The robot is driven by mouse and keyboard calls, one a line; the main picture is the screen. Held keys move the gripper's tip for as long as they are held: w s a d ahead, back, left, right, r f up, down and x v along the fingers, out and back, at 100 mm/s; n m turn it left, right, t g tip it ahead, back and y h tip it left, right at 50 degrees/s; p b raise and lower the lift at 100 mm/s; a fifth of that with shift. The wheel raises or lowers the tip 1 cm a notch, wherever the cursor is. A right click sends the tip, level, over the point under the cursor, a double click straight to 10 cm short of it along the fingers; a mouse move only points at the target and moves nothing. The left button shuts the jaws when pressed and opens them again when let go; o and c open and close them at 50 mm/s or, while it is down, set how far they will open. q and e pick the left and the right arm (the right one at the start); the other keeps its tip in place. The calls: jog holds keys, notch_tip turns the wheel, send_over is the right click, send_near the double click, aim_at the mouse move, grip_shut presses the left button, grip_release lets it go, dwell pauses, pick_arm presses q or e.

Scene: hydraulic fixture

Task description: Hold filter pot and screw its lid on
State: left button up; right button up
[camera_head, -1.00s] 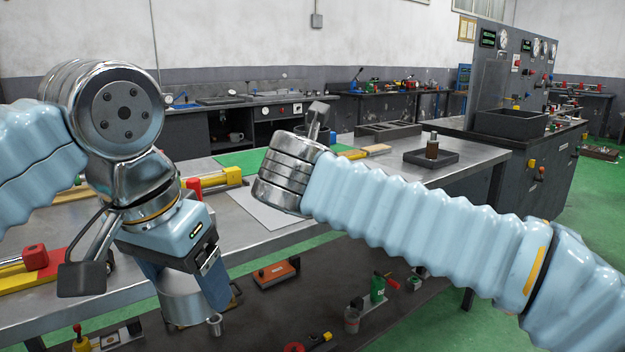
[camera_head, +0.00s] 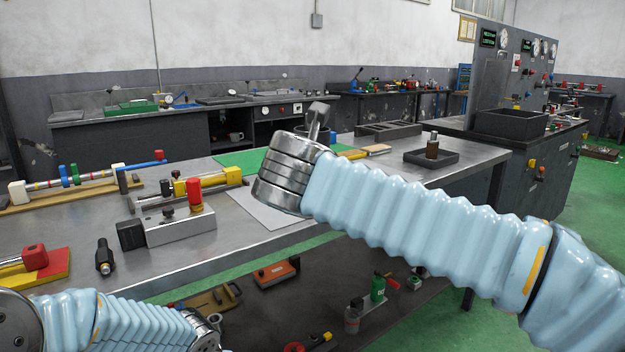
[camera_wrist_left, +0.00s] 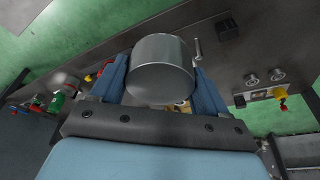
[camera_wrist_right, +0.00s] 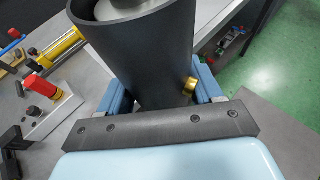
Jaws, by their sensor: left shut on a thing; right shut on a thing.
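The filter pot (camera_wrist_right: 150,55) is a dark grey open-topped cylinder with a brass fitting (camera_wrist_right: 190,86) low on its side. My right gripper (camera_wrist_right: 160,88) is shut on it; a pale round part (camera_wrist_right: 118,8) shows inside its mouth. The lid and pot are apart.
The steel table (camera_head: 195,262) carries a grey fixture with a red knob (camera_head: 180,222), a yellow cylinder (camera_head: 215,180), a dark fitting (camera_head: 104,258) and a red-and-yellow block (camera_head: 36,266).

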pick_arm(q)
jog(key=shift+w+f, duration=0.15)
jog(key=shift+f, duration=0.55)
pick_arm(e)
jog(key=shift+r, duration=0.1)
pick_arm(q)
jog(key=shift+w+r, duration=0.15)
pick_arm(e)
jog(key=w+d+f+m+h, duration=0.1)
jog(key=d+f+h, duration=0.1)
jog(key=d+f, duration=0.85)
jog(key=w+d+f+m+h, duration=0.15)
jog(key=d+f, duration=0.45)
jog(key=f, duration=1)
pick_arm(q)
jog(key=shift+a, duration=0.1)
pick_arm(e)
jog(key=s+d+f, duration=0.4)
jog(key=s+f, duration=0.1)
jog(key=f, duration=0.5)
jog(key=shift+s+y, duration=0.2)
jog(key=shift+y, duration=0.15)
jog(key=w+a+r, duration=0.1)
jog(key=w+a, duration=0.1)
jog(key=a, duration=0.8)
jog(key=w+a+r, duration=0.1)
jog(key=w+a, duration=0.1)
jog(key=a, duration=0.8)
jog(key=shift+a+g, duration=0.15)
jog(key=shift+g, duration=0.15)
